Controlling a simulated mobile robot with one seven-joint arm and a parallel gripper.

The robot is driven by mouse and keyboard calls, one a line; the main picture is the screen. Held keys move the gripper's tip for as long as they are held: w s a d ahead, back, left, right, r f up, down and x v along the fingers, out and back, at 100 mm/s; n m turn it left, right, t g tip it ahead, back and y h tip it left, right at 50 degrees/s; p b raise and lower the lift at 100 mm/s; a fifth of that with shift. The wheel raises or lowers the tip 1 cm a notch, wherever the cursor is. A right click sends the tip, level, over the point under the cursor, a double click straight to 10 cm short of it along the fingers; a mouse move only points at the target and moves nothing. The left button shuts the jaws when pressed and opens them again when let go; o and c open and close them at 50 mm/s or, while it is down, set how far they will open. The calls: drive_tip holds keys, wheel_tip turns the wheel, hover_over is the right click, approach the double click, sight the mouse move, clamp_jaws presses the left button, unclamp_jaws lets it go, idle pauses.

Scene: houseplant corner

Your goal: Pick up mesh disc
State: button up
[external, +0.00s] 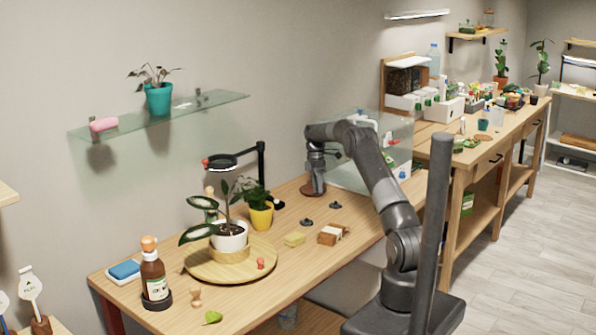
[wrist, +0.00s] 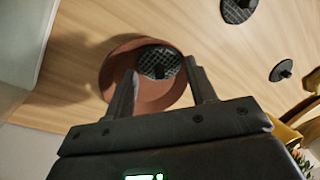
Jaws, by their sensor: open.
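A dark mesh disc (wrist: 160,62) lies in a terracotta saucer (wrist: 115,75) on the wooden table, seen in the wrist view. My gripper (wrist: 161,68) is open above it, with one finger on each side of the disc in the picture. I cannot tell how high the fingertips are or whether they touch. In the external view my gripper (external: 315,178) points down over the saucer (external: 312,191), and the disc there cannot be made out. Two similar dark discs with small knobs lie apart on the table, one (wrist: 237,9) at the top and another (wrist: 281,70) at the right.
A clear glass case (external: 350,165) stands right behind my gripper.

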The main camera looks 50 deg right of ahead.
drive_tip(key=shift+c, duration=0.3)
drive_tip(key=c, duration=0.6)
drive_tip(key=shift+c, duration=0.3)
clamp_jaws()
wheel_tip(320, 180, up, 18)
drive_tip(key=t, duration=0.3)
hover_over(314, 192)
wheel_tip(314, 192, down, 8)
drive_tip(key=shift+h, duration=0.3)
drive_tip(key=f, duration=1)
drive_tip(key=shift+w+d+f, duration=0.1)
drive_tip(key=shift+d, duration=0.15)
